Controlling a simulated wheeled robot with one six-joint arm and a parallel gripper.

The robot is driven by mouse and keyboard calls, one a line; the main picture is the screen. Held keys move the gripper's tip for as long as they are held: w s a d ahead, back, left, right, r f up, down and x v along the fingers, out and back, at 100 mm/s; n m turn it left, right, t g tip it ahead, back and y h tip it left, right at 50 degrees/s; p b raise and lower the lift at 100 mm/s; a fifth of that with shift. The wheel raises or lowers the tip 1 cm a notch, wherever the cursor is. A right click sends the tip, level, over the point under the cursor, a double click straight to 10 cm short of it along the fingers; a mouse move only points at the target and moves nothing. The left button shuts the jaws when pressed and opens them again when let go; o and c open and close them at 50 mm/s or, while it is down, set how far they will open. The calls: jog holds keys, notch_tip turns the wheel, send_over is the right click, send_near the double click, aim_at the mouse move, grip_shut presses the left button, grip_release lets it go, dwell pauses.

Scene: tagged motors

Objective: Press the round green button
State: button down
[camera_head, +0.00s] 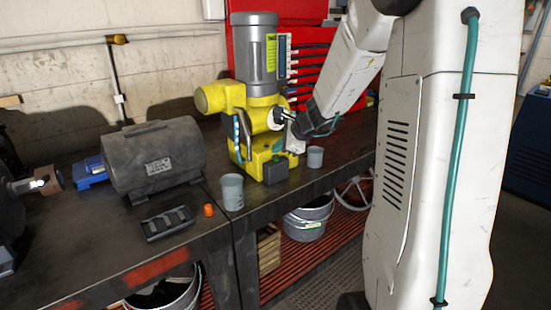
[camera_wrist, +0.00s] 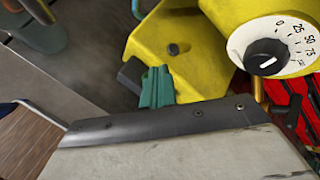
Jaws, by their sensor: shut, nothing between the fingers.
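The yellow machine (camera_head: 263,110) with a grey motor on top stands on the workbench, and its yellow base also shows in the wrist view (camera_wrist: 150,42). My gripper (camera_head: 279,148) is in front of its lower part, below the white dial (camera_head: 278,118). In the wrist view my gripper's teal fingers (camera_wrist: 157,86) are together and empty, in front of a dark grey block (camera_wrist: 130,74) at the base. That block (camera_head: 277,169) shows below the fingers in the head view. I cannot make out a round green button in either view; it may be hidden behind the fingers.
The dial (camera_wrist: 268,50) with a black knob is close to my gripper at the upper right. Grey cups (camera_head: 232,192) (camera_head: 315,157) stand beside the machine. An orange cap (camera_head: 209,210), a dark tray (camera_head: 167,223) and a large grey motor (camera_head: 155,160) are left.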

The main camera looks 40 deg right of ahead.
jog(key=shift+f, duration=0.1)
dwell(0.5)
jog(key=shift+f, duration=0.35)
jog(key=shift+f, duration=0.1)
dwell(0.4)
